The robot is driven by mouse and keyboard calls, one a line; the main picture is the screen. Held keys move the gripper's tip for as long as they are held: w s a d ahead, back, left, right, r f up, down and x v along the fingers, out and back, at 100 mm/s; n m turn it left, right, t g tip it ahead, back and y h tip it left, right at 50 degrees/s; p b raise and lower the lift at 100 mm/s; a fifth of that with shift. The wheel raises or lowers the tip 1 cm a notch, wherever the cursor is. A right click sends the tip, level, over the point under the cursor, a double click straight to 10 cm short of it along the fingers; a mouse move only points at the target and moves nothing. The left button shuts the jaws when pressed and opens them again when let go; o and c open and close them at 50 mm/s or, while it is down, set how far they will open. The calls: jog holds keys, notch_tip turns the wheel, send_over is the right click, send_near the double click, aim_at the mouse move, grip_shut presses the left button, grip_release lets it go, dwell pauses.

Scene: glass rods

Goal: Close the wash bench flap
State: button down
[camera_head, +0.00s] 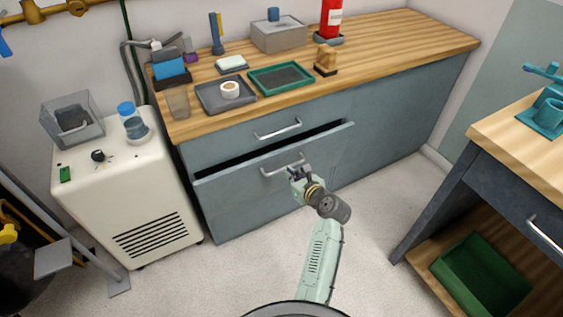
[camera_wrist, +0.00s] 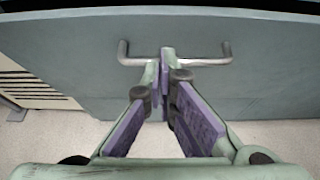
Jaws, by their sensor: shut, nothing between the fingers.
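The wash bench (camera_head: 384,131) has a wooden top and grey-blue fronts. Its lower front panel, the flap (camera_head: 243,195), stands out from the bench at its top edge, with a dark gap behind that edge. The flap carries a metal bar handle (camera_head: 283,169). My gripper (camera_head: 299,175) is in front of the flap, close to the handle. In the wrist view the fingertips (camera_wrist: 164,52) are together at the middle of the handle (camera_wrist: 207,61), with nothing seen between them. I cannot tell whether they touch the handle or the panel.
A drawer front with its own handle (camera_head: 278,129) is above the flap. A white cabinet unit (camera_head: 135,190) stands at the left. A second bench (camera_head: 500,190) with a green crate (camera_head: 480,275) is at the right. The floor (camera_head: 385,205) between is clear.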

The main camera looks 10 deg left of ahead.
aim_at(276, 158)
jog(key=w+a, duration=0.2)
jog(key=w, duration=0.1)
jog(key=w+a+p, duration=0.1)
jog(key=w+a, duration=0.1)
jog(key=shift+w+f, duration=0.25)
jog(key=shift+f, duration=0.05)
